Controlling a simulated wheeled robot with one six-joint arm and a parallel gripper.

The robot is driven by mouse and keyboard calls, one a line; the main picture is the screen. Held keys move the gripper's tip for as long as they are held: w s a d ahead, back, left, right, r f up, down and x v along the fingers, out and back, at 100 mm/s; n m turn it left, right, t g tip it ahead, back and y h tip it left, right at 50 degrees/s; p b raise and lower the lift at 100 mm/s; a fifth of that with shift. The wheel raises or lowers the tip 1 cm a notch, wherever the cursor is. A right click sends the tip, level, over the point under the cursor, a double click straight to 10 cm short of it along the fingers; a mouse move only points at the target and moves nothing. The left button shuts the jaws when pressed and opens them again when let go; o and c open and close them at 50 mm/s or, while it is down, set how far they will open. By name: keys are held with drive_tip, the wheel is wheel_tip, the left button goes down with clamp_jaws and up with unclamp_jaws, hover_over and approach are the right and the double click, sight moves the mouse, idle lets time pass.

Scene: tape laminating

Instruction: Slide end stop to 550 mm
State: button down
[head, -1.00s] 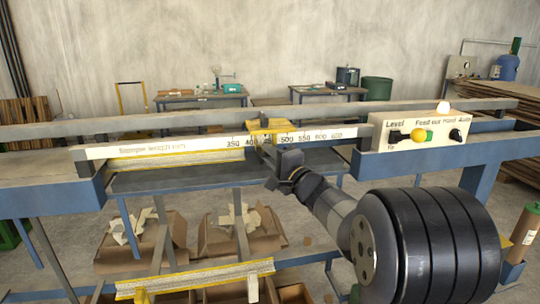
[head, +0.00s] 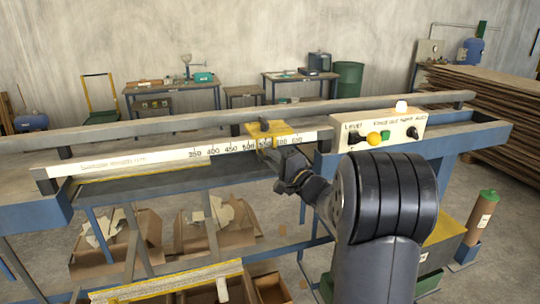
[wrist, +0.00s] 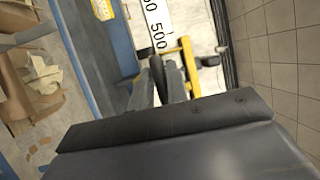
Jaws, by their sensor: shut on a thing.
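The yellow end stop (head: 284,133) sits on the white scale (head: 160,160) of the rail, just right of the 500 mark and about at the 550 mark, which it partly hides. The exact reading cannot be told. My gripper (head: 268,143) reaches up to the stop from the front and is shut on a part of it. In the wrist view my gripper (wrist: 165,80) has its fingers together at the yellow stop (wrist: 187,62), and the 500 mark of the scale (wrist: 155,30) shows beside it. The grasped part is mostly hidden by the fingers.
A control box (head: 376,132) with knobs and buttons stands at the right end of the rail. Cardboard boxes (head: 115,243) with scraps lie under the bench. A green-capped cylinder (head: 480,223) stands at the right. The scale left of the stop is clear.

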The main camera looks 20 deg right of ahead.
drive_tip(key=c, duration=1.6)
unclamp_jaws()
drive_tip(key=shift+r, duration=0.35)
drive_tip(key=shift+o, duration=0.7)
drive_tip(key=shift+f, duration=0.15)
drive_tip(key=b+v, duration=0.2)
drive_tip(key=v, duration=0.8)
drive_tip(key=shift+s, duration=0.4)
drive_tip(key=shift+w, duration=0.1)
